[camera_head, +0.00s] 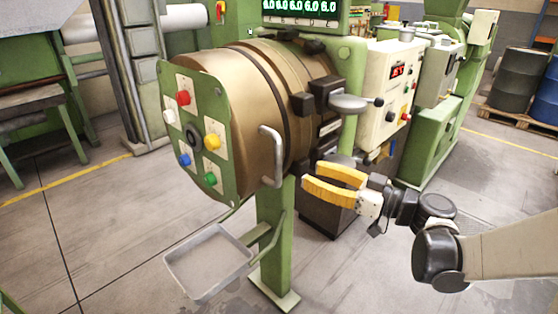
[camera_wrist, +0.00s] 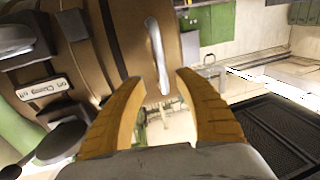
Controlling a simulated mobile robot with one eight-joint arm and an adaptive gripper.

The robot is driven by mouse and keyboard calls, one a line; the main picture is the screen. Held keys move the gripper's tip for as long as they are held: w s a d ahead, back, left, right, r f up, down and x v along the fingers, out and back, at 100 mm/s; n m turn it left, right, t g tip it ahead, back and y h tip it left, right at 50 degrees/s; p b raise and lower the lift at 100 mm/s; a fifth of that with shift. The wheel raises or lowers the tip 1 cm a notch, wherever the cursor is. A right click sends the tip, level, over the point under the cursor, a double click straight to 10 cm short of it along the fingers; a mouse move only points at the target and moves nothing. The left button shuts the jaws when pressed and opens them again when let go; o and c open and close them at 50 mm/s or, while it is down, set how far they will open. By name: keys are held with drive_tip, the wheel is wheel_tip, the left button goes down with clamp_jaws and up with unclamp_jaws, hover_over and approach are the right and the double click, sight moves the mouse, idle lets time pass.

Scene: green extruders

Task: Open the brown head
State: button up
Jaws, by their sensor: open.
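The brown head (camera_head: 222,72) is a large brown cylinder with a green front panel (camera_head: 184,168) carrying several coloured buttons. A dark seam runs around the cylinder, with no visible gap along it. A light curved handle (camera_head: 271,157) sticks out of its right side. My gripper (camera_head: 304,181) has yellow fingers, is open and empty, and is to the lower right of the handle, apart from it. In the wrist view the brown head (camera_wrist: 130,35) fills the upper left, and the handle (camera_wrist: 158,58) appears above and between the open fingertips of my gripper (camera_wrist: 158,85).
A dark clamp with a grey lever (camera_head: 352,103) sits on the right of the head. A green post (camera_head: 272,235) and a grey tray (camera_head: 210,262) stand below. A control box (camera_head: 385,95) is behind.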

sight(278, 179)
drive_tip(key=b+x, duration=0.2)
drive_tip(key=x, duration=0.8)
drive_tip(key=shift+a, duration=0.15)
drive_tip(key=shift+s, duration=0.1)
clamp_jaws()
